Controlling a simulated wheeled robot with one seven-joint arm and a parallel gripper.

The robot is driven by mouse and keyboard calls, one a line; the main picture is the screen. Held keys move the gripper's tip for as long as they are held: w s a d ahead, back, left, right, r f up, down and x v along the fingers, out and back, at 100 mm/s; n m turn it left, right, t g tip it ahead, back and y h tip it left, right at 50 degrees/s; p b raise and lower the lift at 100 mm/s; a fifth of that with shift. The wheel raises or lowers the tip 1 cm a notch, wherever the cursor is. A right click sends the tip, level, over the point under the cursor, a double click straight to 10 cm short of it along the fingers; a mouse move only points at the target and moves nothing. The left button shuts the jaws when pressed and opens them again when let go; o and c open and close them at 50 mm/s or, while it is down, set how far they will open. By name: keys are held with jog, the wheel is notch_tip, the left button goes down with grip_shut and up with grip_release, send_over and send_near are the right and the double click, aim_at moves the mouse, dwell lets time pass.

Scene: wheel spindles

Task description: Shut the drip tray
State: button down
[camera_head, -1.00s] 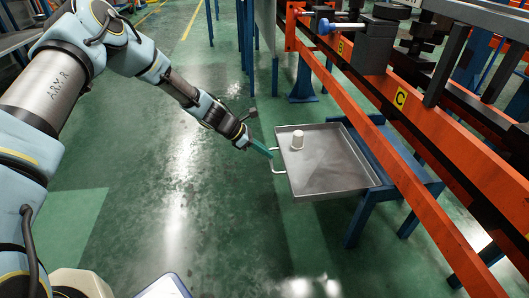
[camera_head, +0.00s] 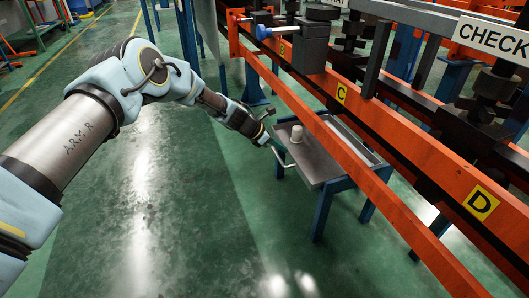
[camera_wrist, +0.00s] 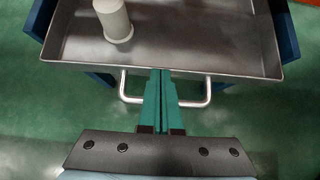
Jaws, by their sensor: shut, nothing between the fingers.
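I cannot tell whether the fingertips touch the wall. In the head view the fingertips are hard to make out.
A white cup-like piece (camera_head: 297,134) stands in the tray near its front left. The orange rail (camera_head: 345,155) crosses low above the tray. The blue stand (camera_head: 322,212) has legs on the floor. Green floor to the left is clear.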

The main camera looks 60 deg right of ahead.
jog(key=shift+s+d, duration=0.75)
jog(key=shift+d, duration=0.25)
jog(key=shift+s+d, duration=0.1)
jog(key=shift+d, duration=0.1)
jog(key=shift+s+r, duration=0.1)
